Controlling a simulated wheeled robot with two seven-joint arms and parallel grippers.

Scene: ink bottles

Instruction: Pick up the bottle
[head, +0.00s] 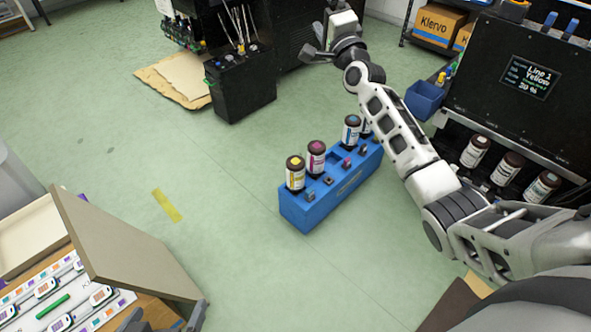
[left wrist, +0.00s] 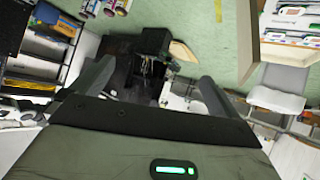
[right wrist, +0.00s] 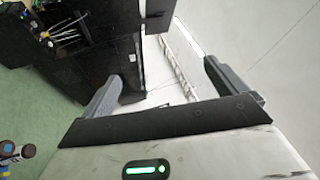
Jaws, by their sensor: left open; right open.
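A blue rack (head: 300,212) stands on the green floor in the middle of the head view. Upright in it are a bottle with a yellow label (head: 295,174), one with a magenta label (head: 316,159) and one with a cyan label (head: 352,131). Another bottle (head: 366,124) behind it is partly hidden by my right arm. My left gripper (head: 165,321) is cut off at the bottom edge, apart from the rack; it is open and empty in the left wrist view (left wrist: 155,88). My right gripper (right wrist: 167,88) is open and empty, reached out beyond the rack.
A black machine (head: 525,75) at the right holds several dark-capped bottles (head: 508,168). A black bin (head: 240,85) and flat cardboard (head: 178,78) lie beyond the rack. A table with a raised panel (head: 125,245) is at lower left. Floor left of the rack is clear.

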